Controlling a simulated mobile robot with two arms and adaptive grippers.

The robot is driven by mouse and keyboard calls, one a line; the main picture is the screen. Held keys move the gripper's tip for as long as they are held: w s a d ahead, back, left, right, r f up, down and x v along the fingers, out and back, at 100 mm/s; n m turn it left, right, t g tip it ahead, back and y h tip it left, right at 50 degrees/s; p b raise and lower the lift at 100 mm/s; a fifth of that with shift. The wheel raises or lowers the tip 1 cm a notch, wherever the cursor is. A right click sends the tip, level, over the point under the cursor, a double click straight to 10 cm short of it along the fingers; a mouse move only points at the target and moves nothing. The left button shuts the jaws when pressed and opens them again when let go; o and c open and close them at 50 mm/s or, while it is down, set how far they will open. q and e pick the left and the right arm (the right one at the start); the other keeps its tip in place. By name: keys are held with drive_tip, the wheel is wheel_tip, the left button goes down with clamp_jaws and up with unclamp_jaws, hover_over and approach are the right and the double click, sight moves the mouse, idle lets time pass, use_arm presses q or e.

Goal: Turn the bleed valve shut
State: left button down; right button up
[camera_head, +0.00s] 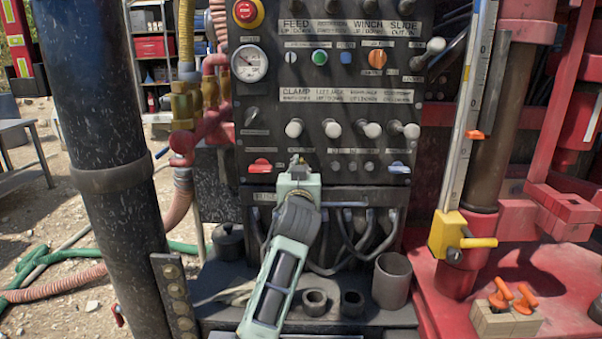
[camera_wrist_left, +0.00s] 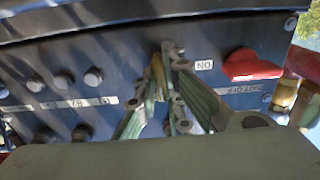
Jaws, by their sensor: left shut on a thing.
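My left gripper (camera_head: 298,172) reaches up to the lower part of the dark control panel (camera_head: 326,110), between a red lever and a blue lever. In the left wrist view its fingers (camera_wrist_left: 170,78) are closed around a small brass-coloured piece (camera_wrist_left: 157,72) at the panel face, seemingly the bleed valve's handle. The fingers hide most of it, and I cannot read its turn angle. The red lever (camera_head: 260,167) sits just left of the gripper; it also shows in the left wrist view (camera_wrist_left: 252,66), beside an upside-down "ON" label. My right gripper is out of view.
White-knobbed levers (camera_head: 332,128) line the panel above the gripper. A blue lever (camera_head: 398,168) is to the right. Dark hoses (camera_head: 352,230) hang below, above a shelf with a grey cup (camera_head: 391,280). A thick black pipe (camera_head: 105,130) stands at left, a yellow clamp (camera_head: 450,236) at right.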

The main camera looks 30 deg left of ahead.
use_arm(q)
drive_tip(key=c, duration=1.9)
unclamp_jaws()
drive_tip(key=shift+o, duration=0.2)
drive_tip(key=shift+s, duration=0.1)
drive_tip(key=v, duration=1.1)
drive_tip(key=shift+s+d, duration=0.2)
drive_tip(key=shift+s, duration=0.15)
